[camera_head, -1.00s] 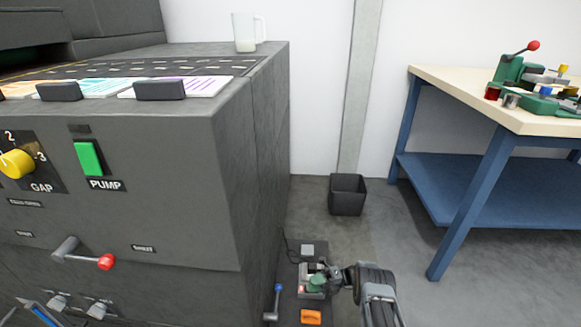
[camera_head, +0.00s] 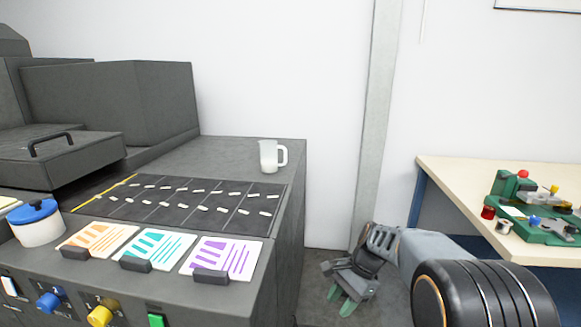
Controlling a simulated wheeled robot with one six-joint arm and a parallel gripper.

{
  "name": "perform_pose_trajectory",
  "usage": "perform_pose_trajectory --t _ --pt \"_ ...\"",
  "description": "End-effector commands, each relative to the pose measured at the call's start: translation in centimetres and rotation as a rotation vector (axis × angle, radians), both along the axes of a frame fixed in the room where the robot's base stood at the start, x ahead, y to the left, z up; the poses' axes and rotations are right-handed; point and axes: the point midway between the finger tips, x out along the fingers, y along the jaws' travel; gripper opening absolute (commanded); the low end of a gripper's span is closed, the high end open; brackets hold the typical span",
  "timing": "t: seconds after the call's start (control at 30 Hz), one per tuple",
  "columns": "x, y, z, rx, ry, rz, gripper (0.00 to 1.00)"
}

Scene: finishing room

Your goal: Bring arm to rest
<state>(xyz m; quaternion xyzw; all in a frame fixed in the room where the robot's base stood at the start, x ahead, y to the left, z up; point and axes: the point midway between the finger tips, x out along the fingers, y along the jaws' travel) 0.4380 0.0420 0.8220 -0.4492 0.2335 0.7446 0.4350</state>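My gripper (camera_head: 341,301) hangs at the lower middle of the head view, to the right of the grey machine's side. Its two green fingertips point down and stand apart, with nothing seen between them. My arm reaches in from the lower right and bends down at the wrist. The gripper shows in front of the floor, and nothing is seen touching it.
A cream-topped workbench (camera_head: 450,185) with a green fixture (camera_head: 545,225) stands at right. A wall post (camera_head: 377,120) rises behind.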

Motion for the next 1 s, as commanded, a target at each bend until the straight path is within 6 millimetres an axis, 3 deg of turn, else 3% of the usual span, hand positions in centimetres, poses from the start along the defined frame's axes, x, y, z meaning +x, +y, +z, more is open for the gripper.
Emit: perform_pose_trajectory --t 0.03,0.1,0.23,0.4,0.6,1.0 --pt "-1.6 -0.2 4.7 -0.035 -0.089 0.081 0.38" --pt "-3.6 -0.7 8.1 -0.090 -0.208 0.207 0.38" --pt "-7.1 -1.7 13.2 -0.195 -0.400 0.440 0.38" --pt "-10.6 -2.8 17.6 -0.320 -0.581 0.698 0.38" --pt "-12.8 -3.6 19.9 -0.418 -0.696 0.891 0.38" --pt "-13.5 -3.8 20.2 -0.456 -0.733 0.965 0.38"
